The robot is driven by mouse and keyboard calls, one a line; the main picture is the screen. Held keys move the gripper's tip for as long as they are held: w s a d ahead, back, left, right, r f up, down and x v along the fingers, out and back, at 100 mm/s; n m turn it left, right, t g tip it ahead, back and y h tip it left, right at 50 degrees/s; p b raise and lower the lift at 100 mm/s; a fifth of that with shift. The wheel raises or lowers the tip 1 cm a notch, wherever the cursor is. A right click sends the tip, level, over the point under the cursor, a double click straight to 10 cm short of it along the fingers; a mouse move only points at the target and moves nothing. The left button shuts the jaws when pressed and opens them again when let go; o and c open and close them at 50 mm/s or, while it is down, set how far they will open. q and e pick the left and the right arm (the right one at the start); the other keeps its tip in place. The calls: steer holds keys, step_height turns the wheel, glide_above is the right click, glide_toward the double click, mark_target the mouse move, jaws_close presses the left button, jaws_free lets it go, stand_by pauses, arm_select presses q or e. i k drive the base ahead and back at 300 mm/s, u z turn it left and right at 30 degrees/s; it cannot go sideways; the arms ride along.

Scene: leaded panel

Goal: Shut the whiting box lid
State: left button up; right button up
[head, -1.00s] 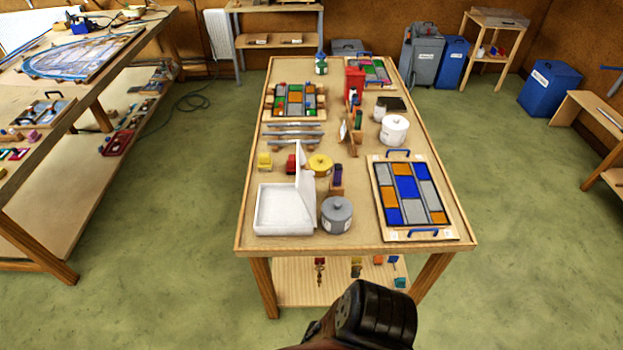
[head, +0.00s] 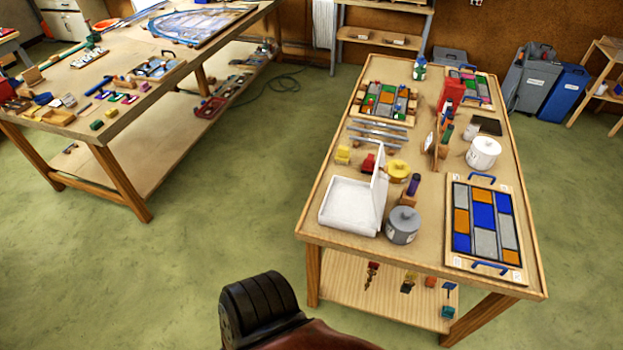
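The whiting box (head: 347,207) is a shallow white box near the front left corner of the worktable. Its white lid (head: 379,190) stands up steeply from the box's right side, so the box is open. Its inside looks white and empty. Neither gripper shows in the head view.
A grey lidded pot (head: 403,226) stands close to the right of the lid. The coloured leaded panel (head: 484,222) lies to the right. Green floor is clear left of the table (head: 423,262).

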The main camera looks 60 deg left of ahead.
mark_target(379, 187)
steer(key=u, duration=1.55)
steer(key=i, duration=1)
steer(key=u, duration=1.05)
steer(key=k, duration=0.45)
steer(key=z, duration=0.5)
